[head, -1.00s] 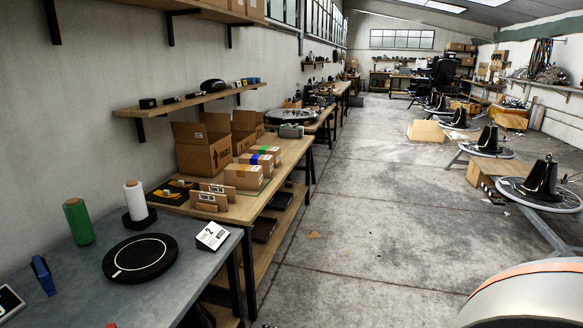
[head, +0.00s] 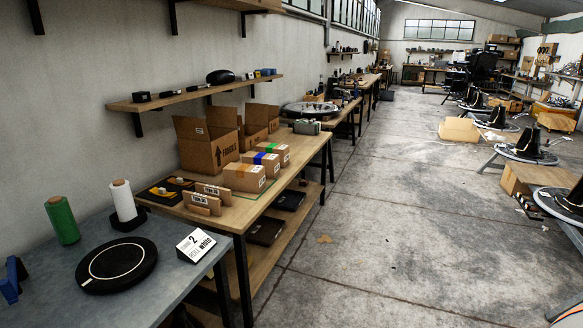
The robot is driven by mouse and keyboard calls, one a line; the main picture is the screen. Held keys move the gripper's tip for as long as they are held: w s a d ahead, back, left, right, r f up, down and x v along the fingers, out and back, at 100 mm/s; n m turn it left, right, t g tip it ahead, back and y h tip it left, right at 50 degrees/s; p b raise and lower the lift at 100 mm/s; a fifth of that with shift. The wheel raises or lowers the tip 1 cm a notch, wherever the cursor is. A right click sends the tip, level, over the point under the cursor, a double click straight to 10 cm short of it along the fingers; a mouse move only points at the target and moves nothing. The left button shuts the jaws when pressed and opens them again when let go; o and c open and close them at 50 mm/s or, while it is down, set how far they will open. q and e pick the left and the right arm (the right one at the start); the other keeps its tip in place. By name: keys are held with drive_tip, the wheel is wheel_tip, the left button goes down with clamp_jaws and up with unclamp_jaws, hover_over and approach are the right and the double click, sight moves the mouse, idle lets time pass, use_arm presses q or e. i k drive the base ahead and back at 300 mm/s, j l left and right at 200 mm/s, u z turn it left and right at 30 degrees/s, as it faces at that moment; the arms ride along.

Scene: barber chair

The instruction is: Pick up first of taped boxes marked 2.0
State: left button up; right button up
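Three taped cardboard boxes stand in a row on a wooden table in the head view. The nearest box (head: 244,178) looks plain brown on top, with a white label on its end. Behind it is a box with a blue tape band (head: 260,162), then a box with a green tape band (head: 275,151). The end labels are too small to read, so I cannot tell which box is marked 2.0. Neither of my grippers is in view.
Open cartons (head: 208,146) stand behind the boxes; small cardboard pieces (head: 212,192) lie in front. The nearer grey table (head: 178,283) holds a black turntable (head: 117,265), two spools and a number 2 sign (head: 195,245). The concrete floor (head: 370,230) right of the tables is mostly clear.

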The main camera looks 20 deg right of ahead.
sight(271, 162)
drive_tip(key=i+l, duration=0.1)
drive_tip(key=l, duration=0.35)
drive_tip(key=i+l, duration=0.1)
drive_tip(key=l, duration=0.3)
drive_tip(key=i+l, duration=0.1)
drive_tip(key=l, duration=0.35)
drive_tip(key=i+l, duration=0.15)
drive_tip(key=l, duration=0.25)
drive_tip(key=i+l, duration=0.1)
drive_tip(key=l, duration=0.35)
drive_tip(key=i+l+z, duration=0.1)
drive_tip(key=l, duration=0.35)
